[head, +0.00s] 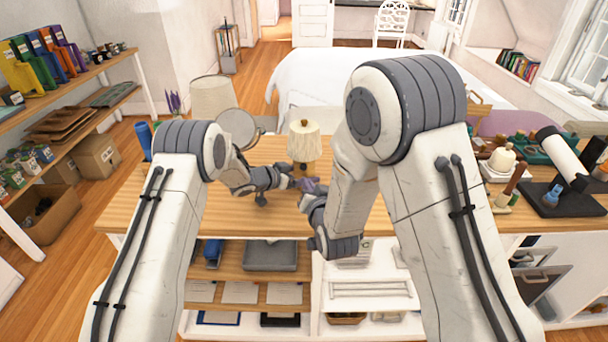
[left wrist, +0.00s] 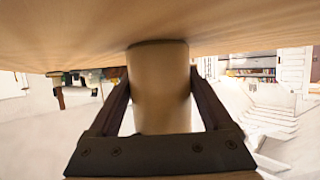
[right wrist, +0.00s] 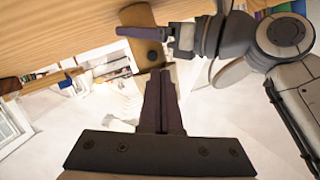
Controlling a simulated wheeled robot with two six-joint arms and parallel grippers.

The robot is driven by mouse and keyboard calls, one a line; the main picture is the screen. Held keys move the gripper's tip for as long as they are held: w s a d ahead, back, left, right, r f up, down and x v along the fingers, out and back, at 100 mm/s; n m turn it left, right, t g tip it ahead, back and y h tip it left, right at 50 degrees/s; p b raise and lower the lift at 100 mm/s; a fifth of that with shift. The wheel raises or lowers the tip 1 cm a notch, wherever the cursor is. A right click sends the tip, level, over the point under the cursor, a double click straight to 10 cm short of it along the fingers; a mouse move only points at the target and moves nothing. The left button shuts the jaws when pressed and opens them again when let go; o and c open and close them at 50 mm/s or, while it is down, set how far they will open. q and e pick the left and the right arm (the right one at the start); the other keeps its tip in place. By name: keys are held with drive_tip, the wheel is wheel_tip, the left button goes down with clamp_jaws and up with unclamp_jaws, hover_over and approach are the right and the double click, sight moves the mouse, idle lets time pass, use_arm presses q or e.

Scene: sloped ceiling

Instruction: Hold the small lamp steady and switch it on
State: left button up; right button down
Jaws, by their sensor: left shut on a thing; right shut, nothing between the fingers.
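The small lamp (head: 304,141) stands upright on the wooden table, with a pleated cream shade and a tan body. My left gripper (head: 293,182) is shut on the lamp's body (left wrist: 160,100), with one finger on each side in the left wrist view. My right gripper (head: 310,186) is shut and empty, close to the lamp on its near side. In the right wrist view its closed fingertips (right wrist: 160,74) point toward the lamp's tan body (right wrist: 146,48); I cannot tell whether they touch it.
A larger lamp with a cream shade (head: 211,97) and a round grey disc (head: 237,128) stand behind my left forearm. A black stand with a white tube (head: 562,158) and a white candle-like item (head: 502,158) are at the right. The tabletop (head: 262,218) in front is mostly clear.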

sight(306, 174)
drive_tip(key=shift+w+a+f+n+g+y, duration=0.1)
drive_tip(key=shift+w+f+n+g+y, duration=0.35)
drive_tip(key=shift+w+y, duration=0.75)
drive_tip(key=shift+w+f+n+g+y, duration=0.4)
drive_tip(key=shift+w+n+y, duration=0.1)
drive_tip(key=shift+w+y, duration=0.7)
drive_tip(key=shift+w+a+f+n+g+y, duration=0.1)
drive_tip(key=shift+w+f+n+g+y, duration=0.3)
drive_tip(key=shift+w+y, duration=0.8)
